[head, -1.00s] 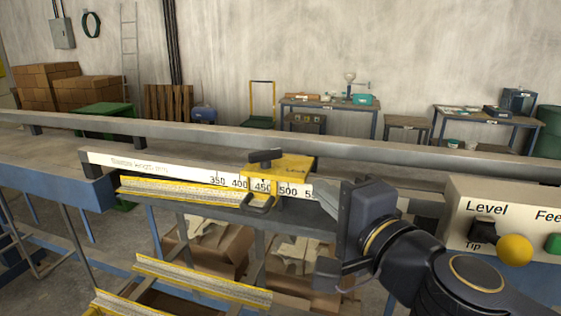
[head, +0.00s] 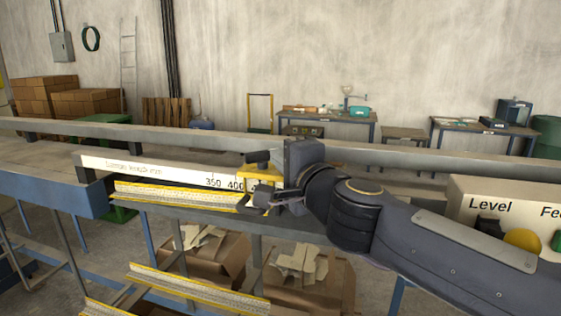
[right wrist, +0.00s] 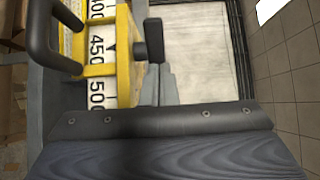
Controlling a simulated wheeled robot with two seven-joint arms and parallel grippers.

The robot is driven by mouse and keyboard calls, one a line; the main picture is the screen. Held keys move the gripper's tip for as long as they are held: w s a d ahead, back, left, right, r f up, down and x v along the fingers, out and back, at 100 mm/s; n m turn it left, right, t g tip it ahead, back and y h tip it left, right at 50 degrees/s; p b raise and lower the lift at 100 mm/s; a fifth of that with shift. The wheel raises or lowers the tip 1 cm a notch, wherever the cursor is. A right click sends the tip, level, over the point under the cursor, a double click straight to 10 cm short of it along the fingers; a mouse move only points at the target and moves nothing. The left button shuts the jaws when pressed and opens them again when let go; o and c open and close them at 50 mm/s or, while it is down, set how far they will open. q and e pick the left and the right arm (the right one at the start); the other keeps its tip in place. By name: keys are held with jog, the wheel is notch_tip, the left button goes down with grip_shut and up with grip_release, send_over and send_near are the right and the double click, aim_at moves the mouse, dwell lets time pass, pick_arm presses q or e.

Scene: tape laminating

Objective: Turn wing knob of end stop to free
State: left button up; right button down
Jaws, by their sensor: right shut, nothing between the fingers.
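The yellow end stop (head: 257,171) sits on the white ruler rail (head: 150,167) and is partly hidden behind my right gripper (head: 288,178) in the head view. Its black wing knob (head: 257,156) shows at the top left of the gripper. In the right wrist view, the end stop (right wrist: 122,62) has a black loop handle (right wrist: 42,40) on the left and the wing knob (right wrist: 153,40) on the right. My right gripper's shut, empty fingers (right wrist: 158,76) are close by the knob; I cannot tell whether they touch. My left gripper is not in view.
A long grey rail (head: 420,158) runs behind the ruler. A control box with a Level label and yellow button (head: 523,240) stands at the right, near my right arm. Yellow-edged strips (head: 175,197) and cardboard boxes (head: 200,255) are in front and below.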

dwell(0.3)
jog(key=shift+w+d+r+p, duration=0.25)
jog(key=shift+w+p, duration=0.2)
jog(key=shift+p, duration=0.25)
jog(key=shift+w+d+f, duration=0.15)
jog(key=shift+w+d, duration=0.05)
jog(key=shift+w, duration=0.25)
jog(key=shift+w+f, duration=0.1)
